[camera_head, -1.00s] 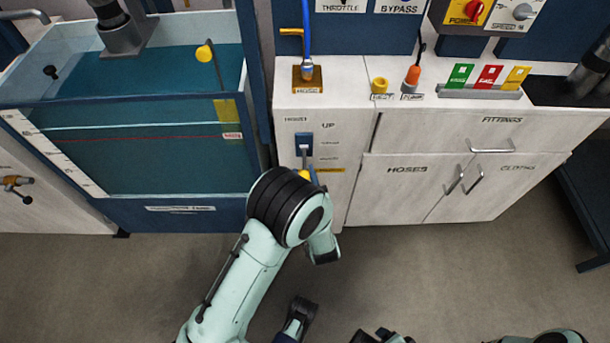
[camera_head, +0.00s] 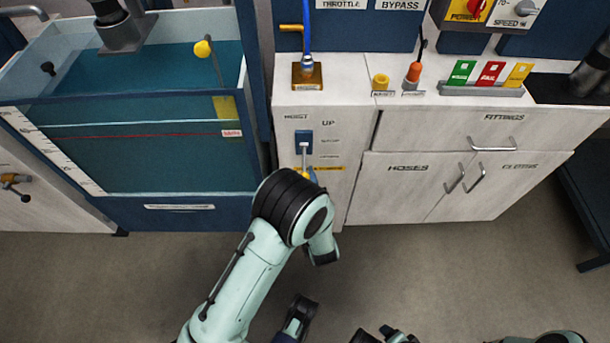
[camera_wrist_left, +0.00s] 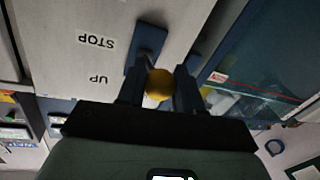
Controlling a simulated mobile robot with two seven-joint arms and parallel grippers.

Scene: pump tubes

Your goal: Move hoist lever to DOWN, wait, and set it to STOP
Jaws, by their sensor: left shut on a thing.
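The hoist lever (camera_head: 304,156) juts from a blue plate on the left part of the white cabinet and slants downward in the head view. The lever's yellow knob (camera_wrist_left: 159,85) sits between the fingers of my left gripper (camera_wrist_left: 158,92), which is shut on it. In the head view my left arm's black wrist hides most of this gripper. The labels UP and STOP show upside down in the wrist view; the lower labels in the head view are too blurred to read. Dark parts at the bottom edge of the head view seem to be my right gripper (camera_head: 384,335); its jaws are unclear.
A water tank (camera_head: 140,150) with a red line stands left of the lever. A yellow ball-tipped rod (camera_head: 203,48) is at the tank. Cabinet doors with handles (camera_head: 478,175) lie to the right. Green, red and yellow tags (camera_head: 490,72) stand on top. The floor in front is clear.

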